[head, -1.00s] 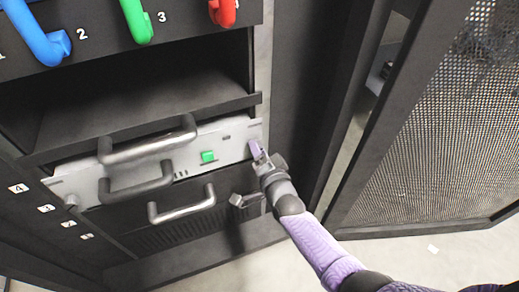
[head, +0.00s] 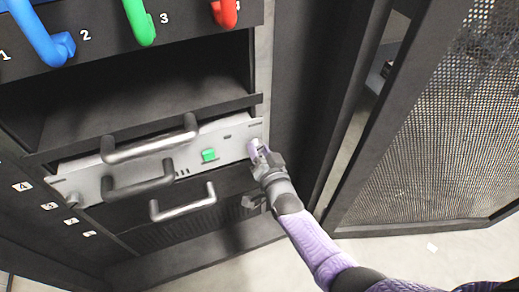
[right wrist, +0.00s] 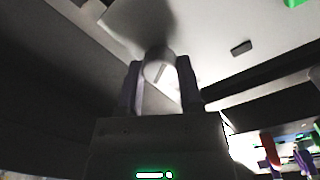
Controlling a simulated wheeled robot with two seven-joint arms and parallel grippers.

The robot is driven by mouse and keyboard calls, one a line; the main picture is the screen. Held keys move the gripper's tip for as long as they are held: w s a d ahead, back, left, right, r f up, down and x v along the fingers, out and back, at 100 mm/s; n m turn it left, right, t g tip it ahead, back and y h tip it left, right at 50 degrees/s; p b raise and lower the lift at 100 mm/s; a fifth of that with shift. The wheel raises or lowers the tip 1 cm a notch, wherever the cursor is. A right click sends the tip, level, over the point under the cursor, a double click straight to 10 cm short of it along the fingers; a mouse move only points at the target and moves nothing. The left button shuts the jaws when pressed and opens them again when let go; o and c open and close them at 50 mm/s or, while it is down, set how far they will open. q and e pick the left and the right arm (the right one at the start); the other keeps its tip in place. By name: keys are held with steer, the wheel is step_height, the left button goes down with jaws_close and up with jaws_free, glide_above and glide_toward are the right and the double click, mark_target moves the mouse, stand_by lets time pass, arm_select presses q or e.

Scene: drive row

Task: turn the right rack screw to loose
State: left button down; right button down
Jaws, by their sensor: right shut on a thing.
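The right rack screw (right wrist: 158,72) is a pale round knob with a slot in its face, at the right end of the silver rack unit (head: 232,148). My right gripper (head: 257,148) is at that end of the unit, and its fingers hide the screw in the head view. In the right wrist view my right gripper (right wrist: 159,88) has one purple finger on each side of the screw and is shut on it. The left rack screw (head: 72,198) shows at the unit's other end. My left gripper is not in view.
Metal handles (head: 150,148) stick out from the rack front left of my gripper. A green button (head: 209,155) sits on the silver unit. Blue, green and red hooked handles (head: 140,22) are above. An open mesh door (head: 430,120) stands to the right.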

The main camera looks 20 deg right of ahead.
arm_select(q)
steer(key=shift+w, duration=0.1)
arm_select(e)
steer(key=c, duration=0.7)
jaws_free()
steer(key=o, duration=0.5)
steer(key=shift+c, duration=0.2)
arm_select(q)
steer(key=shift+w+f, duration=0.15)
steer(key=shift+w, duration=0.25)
arm_select(e)
steer(key=shift+s+r+p, duration=0.15)
steer(key=shift+s+p, duration=0.2)
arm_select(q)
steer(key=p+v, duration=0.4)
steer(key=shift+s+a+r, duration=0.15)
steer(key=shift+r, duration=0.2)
arm_select(e)
steer(key=s, duration=0.9)
steer(key=shift+s, duration=0.15)
